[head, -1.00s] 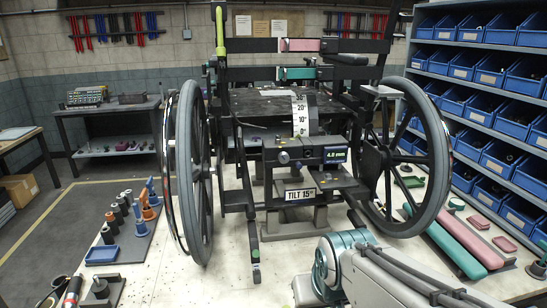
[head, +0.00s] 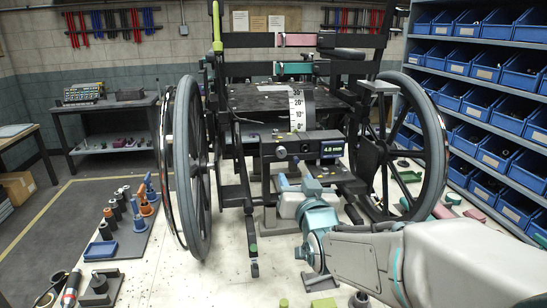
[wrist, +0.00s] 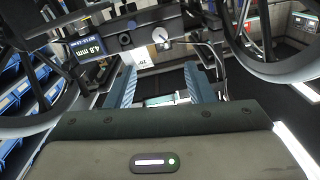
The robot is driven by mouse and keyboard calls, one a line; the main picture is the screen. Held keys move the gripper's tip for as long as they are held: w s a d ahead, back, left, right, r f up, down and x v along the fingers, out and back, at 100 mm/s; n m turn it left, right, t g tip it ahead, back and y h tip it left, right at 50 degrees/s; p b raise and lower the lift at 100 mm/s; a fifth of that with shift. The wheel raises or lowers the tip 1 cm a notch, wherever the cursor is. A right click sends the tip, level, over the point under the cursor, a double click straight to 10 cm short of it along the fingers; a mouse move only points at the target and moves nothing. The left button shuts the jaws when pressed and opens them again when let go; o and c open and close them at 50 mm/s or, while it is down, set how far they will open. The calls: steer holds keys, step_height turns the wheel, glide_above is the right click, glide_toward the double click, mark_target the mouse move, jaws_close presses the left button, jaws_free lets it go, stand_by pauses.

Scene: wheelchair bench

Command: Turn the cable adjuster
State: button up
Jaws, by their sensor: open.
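The cable adjuster seems to be the small round knob (head: 281,153) on the dark box under the wheelchair seat, left of the 4.8 mm display (head: 332,150). The wrist view appears turned over: a pale-faced knob (wrist: 160,34) and a black knob (wrist: 125,39) lie right of the display (wrist: 90,47), and I cannot tell for certain which is the adjuster. My gripper (head: 295,180) is in front of and below the box, apart from the knobs. Its two blue fingers (wrist: 161,88) are spread, with no object held between them.
Large wheels flank the mechanism, left (head: 190,170) and right (head: 430,150). A caster post (head: 253,250) stands left of my arm. Shelves of blue bins (head: 505,110) are at right. A tool tray (head: 130,228) lies at left; bench beside it is partly clear.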

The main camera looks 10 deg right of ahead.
mark_target(282, 154)
steer(key=w+p, duration=0.3)
steer(key=w, duration=1)
steer(key=shift+w+a, duration=0.15)
steer(key=shift+w, duration=0.15)
steer(key=shift+f, duration=0.1)
steer(key=c, duration=1)
